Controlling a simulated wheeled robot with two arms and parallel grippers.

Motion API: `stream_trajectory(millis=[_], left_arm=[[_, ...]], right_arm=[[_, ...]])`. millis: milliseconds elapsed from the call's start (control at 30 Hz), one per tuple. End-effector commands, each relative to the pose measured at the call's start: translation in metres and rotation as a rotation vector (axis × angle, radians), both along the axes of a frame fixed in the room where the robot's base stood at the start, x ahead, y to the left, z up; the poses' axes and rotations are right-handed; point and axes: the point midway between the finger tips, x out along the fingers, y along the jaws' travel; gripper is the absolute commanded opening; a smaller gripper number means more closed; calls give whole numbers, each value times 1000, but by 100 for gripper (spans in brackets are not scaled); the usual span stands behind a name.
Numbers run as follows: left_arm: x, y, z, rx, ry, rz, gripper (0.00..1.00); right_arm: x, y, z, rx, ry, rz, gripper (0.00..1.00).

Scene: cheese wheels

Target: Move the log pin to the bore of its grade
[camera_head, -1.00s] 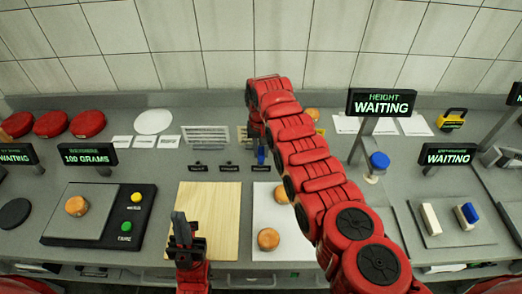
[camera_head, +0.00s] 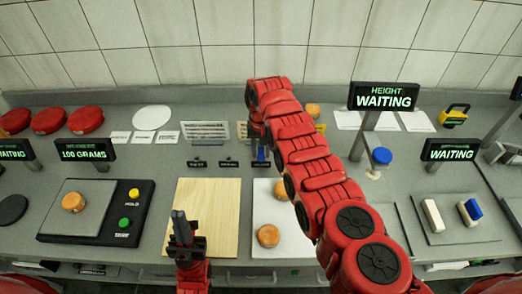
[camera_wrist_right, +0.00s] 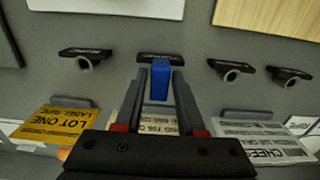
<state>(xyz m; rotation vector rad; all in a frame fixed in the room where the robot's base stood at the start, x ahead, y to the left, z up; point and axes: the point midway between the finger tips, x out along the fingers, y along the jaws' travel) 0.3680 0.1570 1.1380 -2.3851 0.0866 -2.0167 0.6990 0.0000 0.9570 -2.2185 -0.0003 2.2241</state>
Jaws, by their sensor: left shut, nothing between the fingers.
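The blue log pin (camera_wrist_right: 160,78) stands between the fingers of my right gripper (camera_wrist_right: 161,84) in the right wrist view. It is small at the right gripper in the head view (camera_head: 261,154). The fingers flank the pin closely; whether they press on it is unclear. A bore label (camera_wrist_right: 160,57) lies just beyond the pin; whether the pin sits in a bore or above it is hidden. Other ring-shaped bores with black labels stand to either side, one at the left (camera_wrist_right: 84,62) and one at the right (camera_wrist_right: 230,76). My left gripper (camera_head: 181,226) is shut and empty over the wooden board.
The wooden board (camera_head: 212,205) and a white mat (camera_head: 285,240) with small orange cheeses lie in front of the bores. A yellow lot card (camera_wrist_right: 68,122) and a cheese card (camera_wrist_right: 262,140) stand beside the right gripper. A scale (camera_head: 85,225) is at left.

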Motion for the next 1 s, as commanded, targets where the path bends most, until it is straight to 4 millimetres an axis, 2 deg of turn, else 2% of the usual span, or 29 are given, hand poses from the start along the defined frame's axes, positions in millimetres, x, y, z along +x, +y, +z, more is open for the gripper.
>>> stream_trajectory(millis=[33,100,467,567,633,767,1000], left_arm=[[0,0,0,0,0,0,0],[0,0,0,0,0,0,0],[0,0,4,0,0,0,0],[0,0,14,0,0,0,0],[0,0,23,0,0,0,0],[0,0,30,0,0,0,0],[0,0,23,0,0,0,0]], right_arm=[[0,0,0,0,0,0,50],[0,0,0,0,0,0,61],[0,0,6,0,1,0,61],[0,0,20,0,1,0,61],[0,0,36,1,-1,0,61],[1,0,68,2,-5,0,61],[1,0,128,0,-2,0,61]])
